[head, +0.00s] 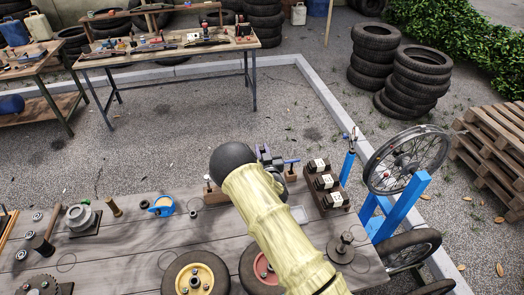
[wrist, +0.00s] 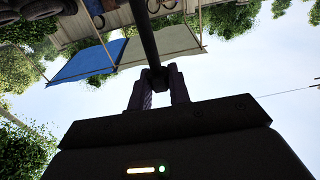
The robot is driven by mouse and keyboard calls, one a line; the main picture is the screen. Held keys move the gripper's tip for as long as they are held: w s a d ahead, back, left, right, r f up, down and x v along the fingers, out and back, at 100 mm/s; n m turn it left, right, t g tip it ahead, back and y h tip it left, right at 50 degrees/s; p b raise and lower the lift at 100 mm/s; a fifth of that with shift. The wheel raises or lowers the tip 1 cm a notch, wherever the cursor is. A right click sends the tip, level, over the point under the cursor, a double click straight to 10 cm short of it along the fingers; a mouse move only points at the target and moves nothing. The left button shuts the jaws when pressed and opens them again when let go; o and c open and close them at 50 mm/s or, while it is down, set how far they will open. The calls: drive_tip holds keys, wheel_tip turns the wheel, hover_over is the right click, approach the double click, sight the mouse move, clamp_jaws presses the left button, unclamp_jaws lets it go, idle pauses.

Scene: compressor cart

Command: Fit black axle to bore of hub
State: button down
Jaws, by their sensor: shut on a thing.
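My gripper (wrist: 158,92) is shut on a black axle (wrist: 147,38), a dark rod running from between the purple-grey fingers to the top of the wrist view. In the head view my gripper (head: 266,158) is partly hidden behind my arm, above the back edge of the workbench; the axle cannot be made out there. A grey flanged hub (head: 80,216) sits on a dark square plate at the bench's left. Wheels with a yellow hub (head: 195,279) and a red hub (head: 262,268) lie at the front. I cannot tell which hub is meant. The axle is apart from all these hubs.
A blue stand (head: 402,207) holds a spoked wheel (head: 372,178) at the bench's right. The middle-left planks are mostly clear.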

drive_tip(key=shift+f+b, duration=6.05)
drive_tip(key=shift+f, duration=0.85)
drive_tip(key=c, duration=0.8)
unclamp_jaws()
drive_tip(key=shift+c, duration=0.2)
